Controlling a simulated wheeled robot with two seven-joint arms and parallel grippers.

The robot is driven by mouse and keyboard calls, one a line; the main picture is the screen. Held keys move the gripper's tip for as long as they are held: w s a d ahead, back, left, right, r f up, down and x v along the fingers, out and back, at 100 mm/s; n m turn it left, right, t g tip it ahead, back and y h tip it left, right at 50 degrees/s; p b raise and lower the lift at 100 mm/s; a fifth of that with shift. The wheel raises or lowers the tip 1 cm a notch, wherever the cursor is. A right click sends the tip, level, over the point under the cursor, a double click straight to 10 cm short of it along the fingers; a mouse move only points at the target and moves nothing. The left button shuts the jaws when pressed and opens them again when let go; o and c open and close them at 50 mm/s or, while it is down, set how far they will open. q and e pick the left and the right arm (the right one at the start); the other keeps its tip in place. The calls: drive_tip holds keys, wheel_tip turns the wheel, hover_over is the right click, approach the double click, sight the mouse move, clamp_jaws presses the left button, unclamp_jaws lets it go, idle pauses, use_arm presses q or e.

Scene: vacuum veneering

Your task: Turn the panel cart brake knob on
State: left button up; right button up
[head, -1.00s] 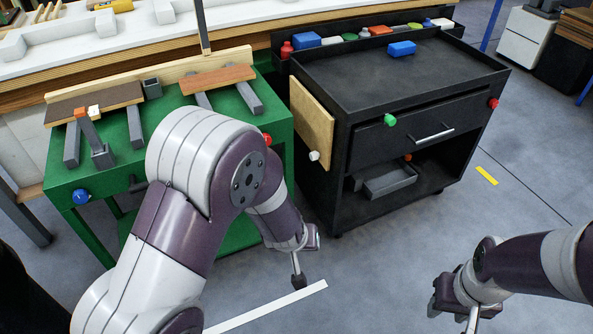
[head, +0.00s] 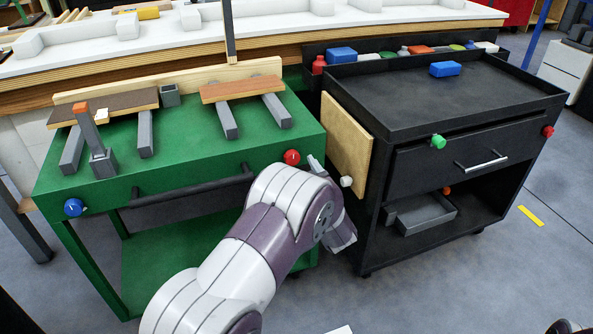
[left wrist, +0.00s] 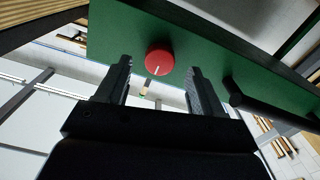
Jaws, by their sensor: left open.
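The green cart (head: 75,200) carries panels on its top. On its front are a red knob (head: 292,157) at the right end and a blue knob (head: 73,207) at the left end. My left gripper (head: 316,166) is at the cart's right front corner, partly hidden by my arm. In the left wrist view the red knob (left wrist: 160,60) shows a white pointer line. My open left fingers (left wrist: 158,68) stand on either side of it in the picture; I cannot tell whether they touch it. My right gripper is out of view.
A black cart (head: 400,178) with a drawer and a green knob (head: 438,142) stands close on the right. A tan board (head: 346,143) is on its near side. A dark handle bar (head: 195,181) runs along the green cart's front.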

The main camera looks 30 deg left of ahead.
sight(292, 157)
use_arm(q)
drive_tip(key=shift+x, duration=1.15)
drive_tip(key=shift+w+a, duration=0.15)
drive_tip(key=c, duration=1.1)
drive_tip(key=shift+o, duration=0.2)
drive_tip(key=shift+r+m+p, duration=0.2)
drive_tip(key=shift+m+p, duration=0.3)
drive_tip(key=shift+p, duration=0.2)
drive_tip(key=m+p, duration=0.7)
drive_tip(key=p, duration=0.2)
drive_tip(key=shift+m, duration=0.3)
drive_tip(key=m+p, duration=0.4)
drive_tip(key=m, duration=0.1)
drive_tip(key=shift+f+m+p, duration=0.2)
drive_tip(key=shift+m+p, duration=0.95)
drive_tip(key=shift+m, duration=0.95)
